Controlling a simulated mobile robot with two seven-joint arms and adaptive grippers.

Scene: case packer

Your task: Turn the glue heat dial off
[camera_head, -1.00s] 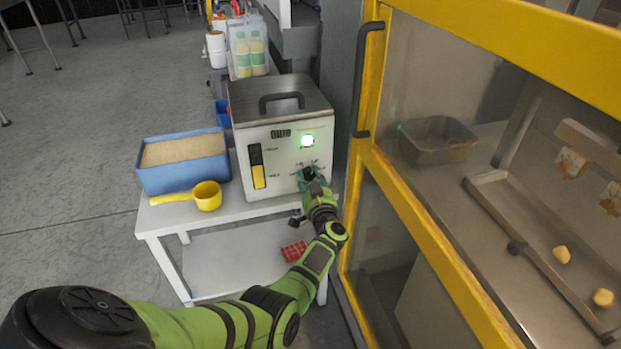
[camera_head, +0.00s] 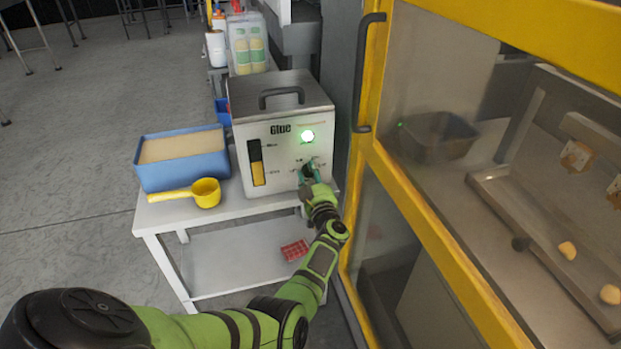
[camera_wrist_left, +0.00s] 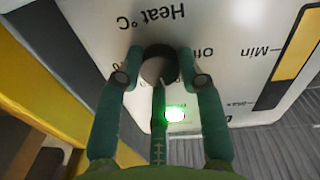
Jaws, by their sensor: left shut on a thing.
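The glue heater (camera_head: 283,130) is a white box with a grey lid and black handle, standing on a small white table. Its front carries a lit green lamp (camera_head: 307,136), which also shows in the left wrist view (camera_wrist_left: 175,114). Below the lamp, my left gripper (camera_head: 308,172) reaches the panel. In the left wrist view the dark round heat dial (camera_wrist_left: 157,66) sits between the fingers of my left gripper (camera_wrist_left: 160,78), which is shut on it. "Heat °C" and "off" print shows upside down there. The dial's pointer setting is hard to read. My right gripper is out of view.
A blue tub (camera_head: 183,166) of pale granules and a yellow scoop (camera_head: 207,193) stand on the white table (camera_head: 250,208), left of the heater. A yellow-framed machine (camera_head: 430,210) with clear panels stands close on the right. A red item (camera_head: 294,250) lies on the lower shelf.

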